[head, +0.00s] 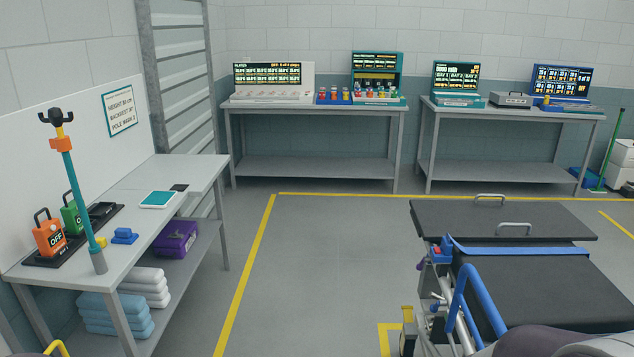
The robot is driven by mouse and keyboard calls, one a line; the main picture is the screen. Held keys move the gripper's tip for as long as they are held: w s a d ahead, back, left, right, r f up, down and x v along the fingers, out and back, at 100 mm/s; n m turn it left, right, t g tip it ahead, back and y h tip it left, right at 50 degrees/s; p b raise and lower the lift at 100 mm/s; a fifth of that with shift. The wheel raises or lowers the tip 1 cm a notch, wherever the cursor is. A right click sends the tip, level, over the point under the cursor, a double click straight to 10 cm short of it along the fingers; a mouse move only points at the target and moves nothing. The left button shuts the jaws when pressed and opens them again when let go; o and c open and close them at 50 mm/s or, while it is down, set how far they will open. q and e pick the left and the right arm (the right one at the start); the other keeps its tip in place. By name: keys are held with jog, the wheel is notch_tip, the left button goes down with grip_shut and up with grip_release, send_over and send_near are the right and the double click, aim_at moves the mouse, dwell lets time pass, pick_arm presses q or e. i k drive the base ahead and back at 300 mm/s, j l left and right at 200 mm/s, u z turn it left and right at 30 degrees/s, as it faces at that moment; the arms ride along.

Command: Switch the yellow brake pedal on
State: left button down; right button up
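A stretcher with black pads (540,285) and a blue side rail (463,290) stands at the lower right. A small yellow part (407,315) shows low at its left side, near the bottom edge of the head view. It may be the brake pedal, but it is too small to tell its shape or its on or off position. The lower frame and wheels of the stretcher are mostly cut off or hidden. Neither of my grippers is in view.
A left workbench (130,225) holds orange (49,238) and green (72,217) handled units and a teal pole (80,200). Two benches with consoles (275,82) line the back wall. Grey floor marked by a yellow line (245,275) is clear between left bench and stretcher.

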aim_at(407, 310)
jog(key=i+j+z, duration=0.1)
jog(key=i+z, duration=0.3)
jog(key=i+j+z, duration=0.25)
jog(key=i+z, duration=0.15)
jog(key=i+j+z, duration=0.35)
jog(key=i, duration=0.15)
jog(key=i+j+z, duration=0.65)
jog(key=j+z, duration=0.15)
jog(key=j, duration=0.25)
jog(key=i+j+z, duration=0.15)
jog(key=j+z, duration=0.25)
jog(key=j, duration=0.2)
jog(key=i+j+z, duration=0.1)
jog(key=j+z, duration=0.3)
jog(key=j, duration=0.25)
jog(key=j+z, duration=0.35)
jog(key=j, duration=0.35)
